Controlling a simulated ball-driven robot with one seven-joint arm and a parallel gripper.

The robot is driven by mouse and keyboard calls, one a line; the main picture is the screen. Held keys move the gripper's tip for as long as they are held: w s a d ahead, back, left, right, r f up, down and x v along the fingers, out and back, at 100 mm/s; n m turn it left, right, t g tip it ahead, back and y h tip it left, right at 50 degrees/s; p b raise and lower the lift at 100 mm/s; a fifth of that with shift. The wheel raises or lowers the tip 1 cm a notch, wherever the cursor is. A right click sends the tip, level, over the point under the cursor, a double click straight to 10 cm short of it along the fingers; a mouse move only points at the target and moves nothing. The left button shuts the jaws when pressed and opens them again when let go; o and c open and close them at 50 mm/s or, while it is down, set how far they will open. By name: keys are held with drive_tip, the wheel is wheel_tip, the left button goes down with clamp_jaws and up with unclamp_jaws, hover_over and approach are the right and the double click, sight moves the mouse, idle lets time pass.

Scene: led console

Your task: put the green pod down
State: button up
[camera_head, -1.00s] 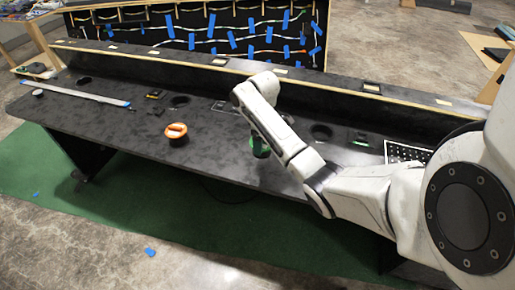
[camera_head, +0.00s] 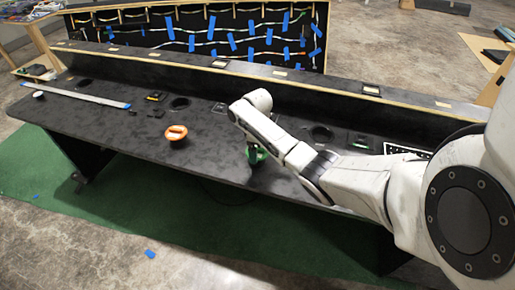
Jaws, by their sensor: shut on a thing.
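The green pod (camera_head: 258,156) is under the end of my arm, close to the console top near its front edge. Only part of its green rim shows; my arm hides the rest. My gripper (camera_head: 252,149) points down at the pod and is shut on it, with its fingers mostly hidden. I cannot tell whether the pod touches the surface. The black console (camera_head: 215,165) runs across the view.
An orange pod (camera_head: 176,132) stands on the console to the left of my gripper. Round holes (camera_head: 180,103) and small devices line the top. A metal ruler-like strip (camera_head: 85,96) lies at left. A raised ledge (camera_head: 300,80) runs behind.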

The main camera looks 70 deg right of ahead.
drive_tip(key=o, duration=0.7)
drive_tip(key=shift+f, duration=0.15)
wheel_tip(320, 180, up, 12)
drive_tip(key=w+a+f+t+y, duration=0.1)
drive_tip(key=a+f, duration=0.4)
drive_tip(key=a, duration=0.9)
drive_tip(key=a+f, duration=0.4)
drive_tip(key=a, duration=0.9)
drive_tip(key=shift+m+h, duration=0.6)
drive_tip(key=shift+m, duration=0.2)
drive_tip(key=s+a, duration=0.2)
drive_tip(key=s, duration=0.4)
drive_tip(key=s+a, duration=0.3)
drive_tip(key=s, duration=0.3)
drive_tip(key=s+a, duration=0.3)
drive_tip(key=s, duration=0.3)
drive_tip(key=shift+s+a+f+b, duration=0.1)
drive_tip(key=shift+s+b, duration=0.05)
drive_tip(key=shift+b, duration=0.25)
